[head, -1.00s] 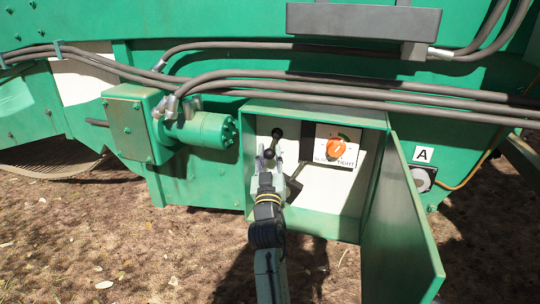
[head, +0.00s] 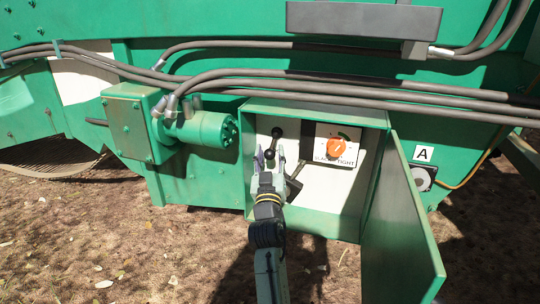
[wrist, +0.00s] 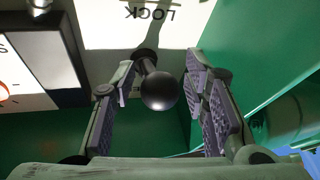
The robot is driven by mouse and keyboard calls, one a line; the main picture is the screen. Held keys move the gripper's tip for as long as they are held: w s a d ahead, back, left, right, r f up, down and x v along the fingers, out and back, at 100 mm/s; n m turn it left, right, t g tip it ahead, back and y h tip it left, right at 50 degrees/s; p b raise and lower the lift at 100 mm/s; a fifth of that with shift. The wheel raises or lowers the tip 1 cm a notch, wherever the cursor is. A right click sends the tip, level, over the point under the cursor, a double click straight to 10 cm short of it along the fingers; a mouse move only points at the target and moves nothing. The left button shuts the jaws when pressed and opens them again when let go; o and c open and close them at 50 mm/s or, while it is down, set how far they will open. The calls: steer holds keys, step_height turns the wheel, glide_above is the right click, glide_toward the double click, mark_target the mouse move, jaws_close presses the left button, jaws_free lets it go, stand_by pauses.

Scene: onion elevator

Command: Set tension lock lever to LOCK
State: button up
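An upside-down LOCK label (wrist: 150,13) is printed on the panel there. My gripper (head: 269,154) reaches into the box in front of the lever. In the wrist view its two padded fingers (wrist: 162,95) are open, one on each side of the knob, with visible gaps. The lever's base is partly hidden.
The green box (head: 318,109) has its door (head: 400,230) swung open on the right. Beside the lever is a dial with an orange knob (head: 336,149), its label partly reading TIGHT. Grey hoses (head: 330,87) run above the box. Dry ground (head: 110,240) lies in front.

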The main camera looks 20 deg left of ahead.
mark_target(270, 149)
steer(key=shift+o, duration=0.3)
steer(key=shift+r, duration=0.1)
step_height(270, 149, up, 10)
steer(key=shift+f, duration=0.1)
steer(key=shift+s+d, duration=0.1)
stand_by(0.6)
